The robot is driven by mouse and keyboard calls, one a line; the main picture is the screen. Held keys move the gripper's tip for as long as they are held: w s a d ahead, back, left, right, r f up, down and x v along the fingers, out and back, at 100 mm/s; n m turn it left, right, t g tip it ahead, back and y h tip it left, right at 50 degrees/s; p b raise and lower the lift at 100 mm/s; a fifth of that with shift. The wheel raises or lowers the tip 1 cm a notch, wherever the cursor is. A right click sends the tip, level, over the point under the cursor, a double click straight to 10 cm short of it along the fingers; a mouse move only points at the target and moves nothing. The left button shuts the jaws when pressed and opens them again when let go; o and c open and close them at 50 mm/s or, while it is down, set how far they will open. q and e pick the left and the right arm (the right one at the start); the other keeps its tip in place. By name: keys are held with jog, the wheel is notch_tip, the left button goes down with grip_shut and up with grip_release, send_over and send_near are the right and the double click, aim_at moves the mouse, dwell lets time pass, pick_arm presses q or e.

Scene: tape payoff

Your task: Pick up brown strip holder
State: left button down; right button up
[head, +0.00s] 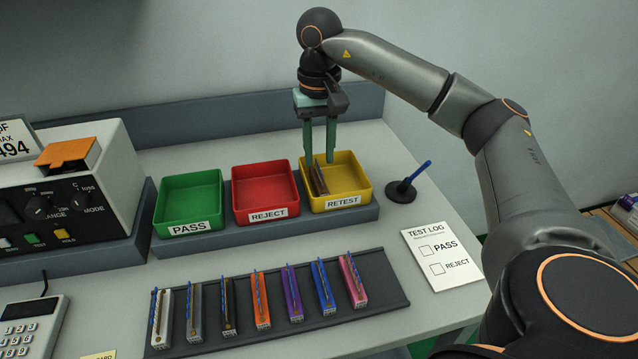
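A brown strip holder (320,182) is in the yellow RETEST bin (355,196), leaning toward its left side. My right gripper (320,162) reaches down into this bin from above with its two teal fingers apart. Its fingertips are at the upper end of the brown holder; I see a gap between the fingers and no clear grip on the holder. Part of the holder is hidden by the near finger and the bin wall. My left gripper is not in view.
A red REJECT bin (265,190) and a green PASS bin (190,200) stand to the left. Several coloured strip holders lie on a dark mat (385,285) in front. A pen stand (400,192) is right of the bins. A meter (60,195) stands at left.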

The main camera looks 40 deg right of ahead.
aim_at(319, 166)
jog(key=shift+w+d+f, duration=0.1)
jog(key=shift+w+f, duration=0.05)
jog(key=shift+f, duration=1.25)
jog(key=shift+w+d+f, duration=0.1)
jog(key=shift+f, duration=1.25)
grip_shut()
